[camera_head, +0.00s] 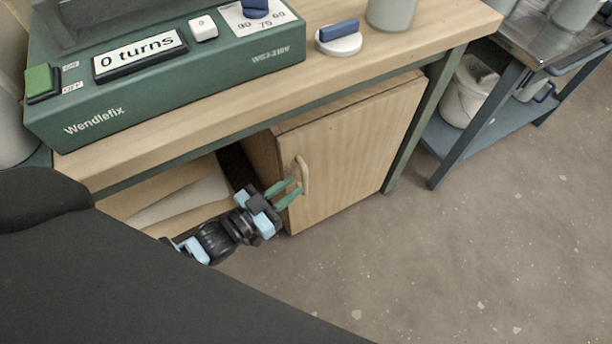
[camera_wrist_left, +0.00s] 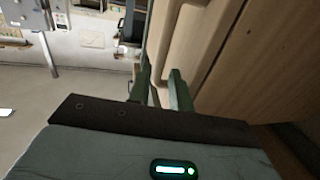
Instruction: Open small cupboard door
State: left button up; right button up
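The small cupboard door (camera_head: 350,145) is a pale wooden panel under the workbench and looks shut. Its curved wooden handle (camera_head: 304,176) is near the left edge of the door. My left gripper (camera_head: 296,188) is at the handle, with its two green fingers apart and their tips close to it. In the left wrist view, the fingers (camera_wrist_left: 160,78) have a gap between them, and the rounded wooden handle (camera_wrist_left: 182,50) rises just beyond the tips. I cannot tell whether the fingers touch it. My right gripper is in neither view.
The wooden workbench (camera_head: 420,45) overhangs the cupboard and carries a green Wendlefix unit (camera_head: 190,85) and a white disc with a blue knob (camera_head: 339,40). A blue-grey trolley (camera_head: 490,125) with a white bucket (camera_head: 467,95) stands right. The floor (camera_head: 420,260) before the door is clear.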

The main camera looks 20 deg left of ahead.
aim_at(305, 178)
pick_arm(q)
jog(key=shift+b+x, duration=0.45)
jog(key=shift+x, duration=2.15)
jog(key=shift+c, duration=0.4)
grip_shut()
